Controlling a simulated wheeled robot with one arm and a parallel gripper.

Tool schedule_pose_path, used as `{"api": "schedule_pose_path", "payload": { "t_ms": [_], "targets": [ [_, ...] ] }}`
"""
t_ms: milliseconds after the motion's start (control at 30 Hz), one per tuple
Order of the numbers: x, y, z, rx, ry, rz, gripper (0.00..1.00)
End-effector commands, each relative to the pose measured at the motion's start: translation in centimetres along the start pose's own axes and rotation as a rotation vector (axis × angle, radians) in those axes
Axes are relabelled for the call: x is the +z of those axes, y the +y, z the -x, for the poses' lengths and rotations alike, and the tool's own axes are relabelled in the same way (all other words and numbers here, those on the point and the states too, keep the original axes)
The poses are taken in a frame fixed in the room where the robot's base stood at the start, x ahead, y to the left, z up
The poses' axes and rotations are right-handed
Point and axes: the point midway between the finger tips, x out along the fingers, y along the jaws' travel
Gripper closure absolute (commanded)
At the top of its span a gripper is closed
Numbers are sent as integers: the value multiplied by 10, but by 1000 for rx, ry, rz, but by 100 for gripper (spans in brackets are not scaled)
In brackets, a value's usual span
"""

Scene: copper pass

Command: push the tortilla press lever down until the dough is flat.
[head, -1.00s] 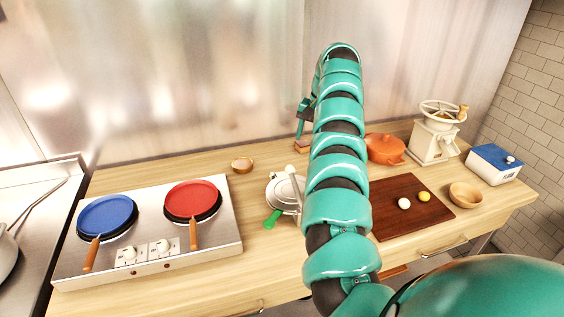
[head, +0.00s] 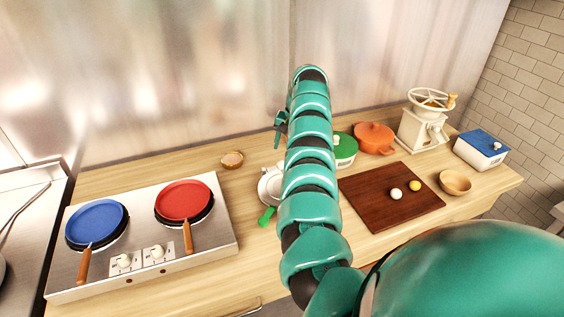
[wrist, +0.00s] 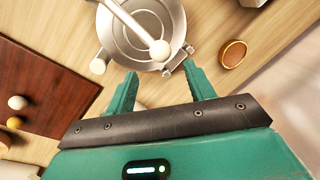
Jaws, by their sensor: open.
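The silver round tortilla press (head: 268,186) stands on the counter, partly hidden behind my arm in the head view. In the wrist view the press (wrist: 138,38) lies just beyond my fingers. Its lever (wrist: 130,22) crosses over the plate and ends in a cream knob (wrist: 160,50), close in front of the gap between my fingertips. My gripper (wrist: 160,74) is open and empty. In the head view my gripper (head: 279,128) is partly hidden by the arm. No dough can be made out in the press.
A two-plate burner with a blue (head: 97,222) and a red pan (head: 184,200) stands left. A small wooden bowl (head: 232,160) is behind. A brown board (head: 375,210) with white (head: 397,194) and yellow balls (head: 415,186) lies right. Green (head: 345,147) and orange pots (head: 374,138) stand behind it.

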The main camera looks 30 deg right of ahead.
Motion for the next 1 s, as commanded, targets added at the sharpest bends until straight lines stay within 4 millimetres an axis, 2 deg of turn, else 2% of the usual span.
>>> {"api": "schedule_pose_path", "payload": {
  "t_ms": [300,500,700,967,1000],
  "targets": [
    [1,0,-58,2,-4,-1,46],
    [0,1,-83,1,-4,-2,46],
    [0,0,-92,0,1,0,46],
    [0,0,-93,0,1,0,46],
    [0,0,-93,0,1,0,52]
  ]
}}
